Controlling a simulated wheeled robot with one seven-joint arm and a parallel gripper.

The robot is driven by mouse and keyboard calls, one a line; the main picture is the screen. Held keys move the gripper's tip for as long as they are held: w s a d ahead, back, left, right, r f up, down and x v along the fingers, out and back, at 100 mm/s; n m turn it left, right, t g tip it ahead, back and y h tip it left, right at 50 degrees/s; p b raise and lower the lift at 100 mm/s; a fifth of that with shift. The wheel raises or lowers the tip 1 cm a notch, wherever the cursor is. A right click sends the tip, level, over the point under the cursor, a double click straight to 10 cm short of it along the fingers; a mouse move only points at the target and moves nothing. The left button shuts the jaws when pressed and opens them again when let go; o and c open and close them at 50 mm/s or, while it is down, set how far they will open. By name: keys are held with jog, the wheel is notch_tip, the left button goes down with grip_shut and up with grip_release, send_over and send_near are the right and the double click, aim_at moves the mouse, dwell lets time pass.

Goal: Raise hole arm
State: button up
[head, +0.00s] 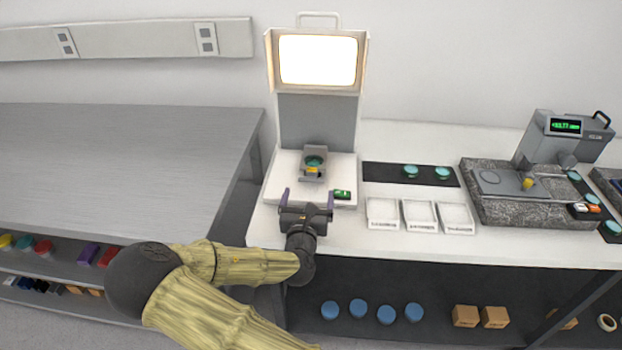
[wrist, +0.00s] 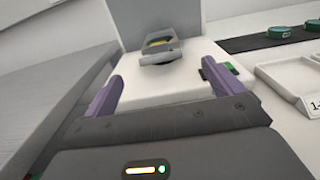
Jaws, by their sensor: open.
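The flatness interferometer (head: 318,122) stands on the white bench with a bright lit screen (head: 318,60) above a grey back panel. In the wrist view the grey holder (wrist: 160,52) is ahead. I cannot tell which part is the hole arm. My gripper (head: 307,198) is open and empty, its purple fingers apart at the front edge of the base, short of the holder and not touching it.
A green switch box (head: 342,194) sits at the base's front right, close to my right finger. White trays (head: 419,216) and a dark mat (head: 390,174) with teal discs lie to the right. A granite-based gauge (head: 530,190) stands farther right. A grey bench (head: 120,150) is at left.

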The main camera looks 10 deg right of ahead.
aim_at(311, 176)
jog(key=x, duration=0.8)
jog(key=shift+p, duration=0.3)
jog(key=c, duration=1.3)
jog(key=shift+r+p, duration=0.15)
jog(key=shift+p, duration=0.2)
